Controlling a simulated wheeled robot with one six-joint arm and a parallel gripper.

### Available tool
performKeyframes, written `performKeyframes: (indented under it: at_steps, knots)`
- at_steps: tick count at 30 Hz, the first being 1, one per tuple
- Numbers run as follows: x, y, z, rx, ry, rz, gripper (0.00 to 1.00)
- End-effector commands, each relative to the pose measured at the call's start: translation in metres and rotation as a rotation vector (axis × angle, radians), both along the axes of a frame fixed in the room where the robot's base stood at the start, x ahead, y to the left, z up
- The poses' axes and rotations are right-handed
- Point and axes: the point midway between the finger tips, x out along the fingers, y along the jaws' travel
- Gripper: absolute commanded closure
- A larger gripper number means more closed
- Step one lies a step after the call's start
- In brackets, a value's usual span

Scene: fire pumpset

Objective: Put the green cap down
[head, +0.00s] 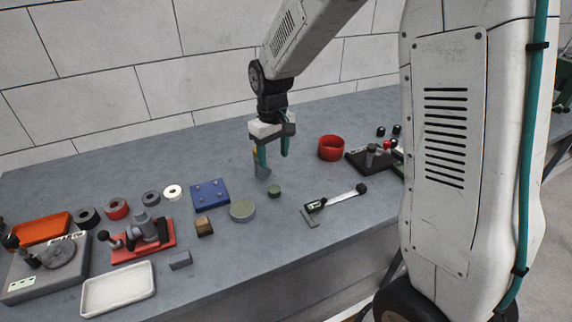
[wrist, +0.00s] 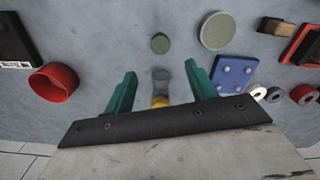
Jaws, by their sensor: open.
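A small dark green round cap (head: 274,190) lies flat on the grey bench; it also shows in the wrist view (wrist: 160,43). A larger grey-green disc (head: 242,210) lies to its left, and it shows in the wrist view (wrist: 217,31). I cannot tell for sure which one the task means. My gripper (head: 273,162) is open above the bench, behind the small green cap and apart from it. In the wrist view its teal fingers (wrist: 160,72) are spread. A grey and yellow piece (wrist: 161,84) shows between them, with a visible gap on each side.
A red ring (head: 331,148) stands to the right. A lever tool (head: 337,198) lies at front right. A blue plate (head: 210,193), a brown block (head: 204,226) and a red-based fixture (head: 143,241) are left. A white tray (head: 118,289) is at the front edge. The back bench is clear.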

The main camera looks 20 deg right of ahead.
Motion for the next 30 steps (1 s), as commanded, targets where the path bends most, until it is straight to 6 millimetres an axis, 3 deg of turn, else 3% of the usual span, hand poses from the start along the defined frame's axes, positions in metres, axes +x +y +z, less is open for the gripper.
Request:
performKeyframes:
  at_steps: [5,8,11,18,24,30]
  knots:
    - [-0.004,-0.001,0.009,0.000,-0.003,-0.005,0.44]
    - [-0.020,-0.004,0.029,0.001,-0.015,-0.022,0.44]
    - [-0.051,-0.009,0.061,0.002,-0.031,-0.052,0.44]
    - [-0.151,-0.021,0.124,0.005,-0.067,-0.145,0.44]
    - [-0.233,-0.027,0.145,0.009,-0.095,-0.218,0.44]
    - [-0.286,-0.030,0.146,0.012,-0.111,-0.269,0.44]
